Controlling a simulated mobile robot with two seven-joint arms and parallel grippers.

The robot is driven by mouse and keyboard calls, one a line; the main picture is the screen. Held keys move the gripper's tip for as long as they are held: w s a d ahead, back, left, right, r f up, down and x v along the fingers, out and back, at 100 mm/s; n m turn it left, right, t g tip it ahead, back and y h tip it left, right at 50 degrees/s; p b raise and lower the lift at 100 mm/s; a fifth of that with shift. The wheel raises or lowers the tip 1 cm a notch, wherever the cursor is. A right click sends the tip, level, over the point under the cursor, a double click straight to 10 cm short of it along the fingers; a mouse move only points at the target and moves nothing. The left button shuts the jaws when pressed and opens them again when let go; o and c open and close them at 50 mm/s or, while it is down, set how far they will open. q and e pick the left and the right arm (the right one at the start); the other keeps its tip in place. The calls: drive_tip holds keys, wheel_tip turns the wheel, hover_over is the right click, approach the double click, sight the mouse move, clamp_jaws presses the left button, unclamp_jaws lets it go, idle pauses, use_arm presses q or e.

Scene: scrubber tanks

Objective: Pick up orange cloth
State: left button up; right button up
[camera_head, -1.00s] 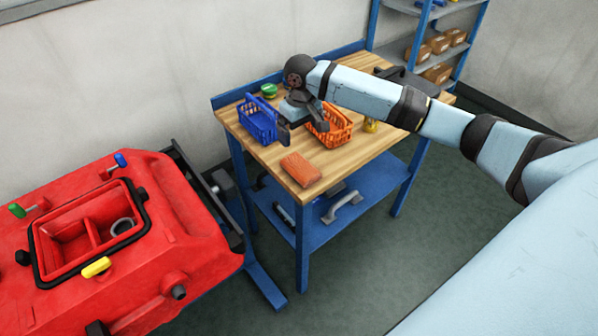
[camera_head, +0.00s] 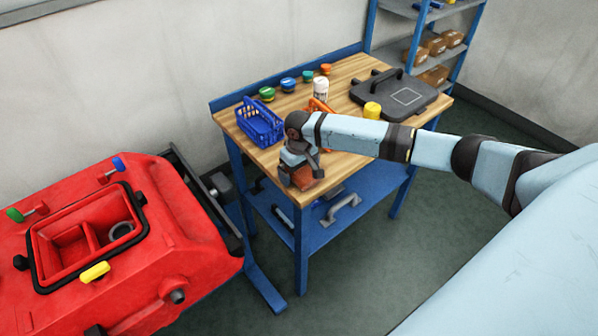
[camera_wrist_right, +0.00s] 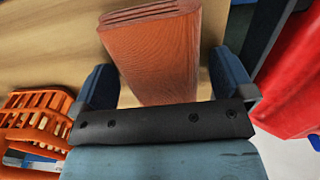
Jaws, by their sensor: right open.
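The orange cloth (camera_wrist_right: 158,60) is a folded stack on the wooden table; in the right wrist view it lies between the two blue fingers of my right gripper (camera_wrist_right: 160,85). The fingers are open, with a visible gap on each side of the cloth. In the head view my right gripper (camera_head: 301,180) is over the table's front corner. It covers most of the cloth (camera_head: 302,184), of which only a small part shows. My left gripper is not in view.
A blue basket (camera_head: 260,124) stands on the table (camera_head: 345,160) behind the gripper. An orange basket (camera_wrist_right: 35,120) is beside it, partly hidden by my arm. A dark case (camera_head: 393,95), a yellow-topped item (camera_head: 372,110) and several small lidded pots are farther back. A red machine (camera_head: 150,235) is at left.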

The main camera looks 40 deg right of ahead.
drive_tip(key=c, duration=1)
drive_tip(key=shift+r, duration=0.15)
wheel_tip(320, 180, up, 20)
